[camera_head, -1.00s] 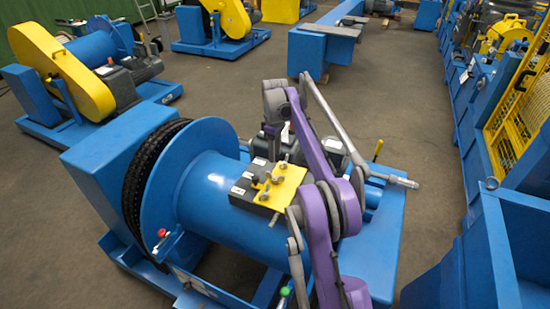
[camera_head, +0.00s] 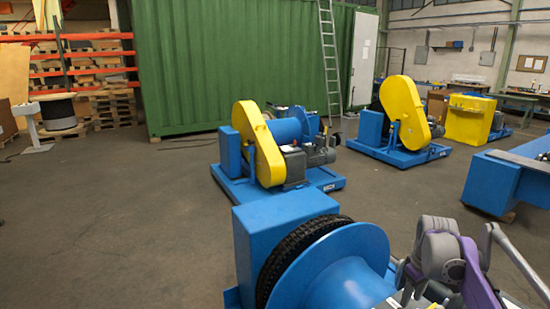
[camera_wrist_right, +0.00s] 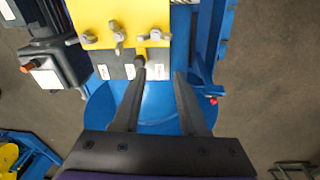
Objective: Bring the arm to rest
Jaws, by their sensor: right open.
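My right gripper (camera_wrist_right: 160,76) shows in the right wrist view with its two dark fingers apart and nothing between them. The fingers point at a control block with a yellow top plate (camera_wrist_right: 125,22) and small grey levers. Part of a blue drum (camera_wrist_right: 155,112) lies below the fingers. In the head view, grey and purple links of my arm are at the lower right, over the near blue drum machine (camera_head: 350,270). A black chain (camera_head: 290,255) runs round the drum's flange. My left gripper is not in view.
Another blue machine with a yellow guard (camera_head: 260,140) stands beyond the near one. A second yellow-guarded machine (camera_head: 402,105) is farther right. A green container (camera_head: 230,65) with a ladder (camera_head: 330,60) leaning on it is at the back. The floor (camera_head: 110,220) at left is clear.

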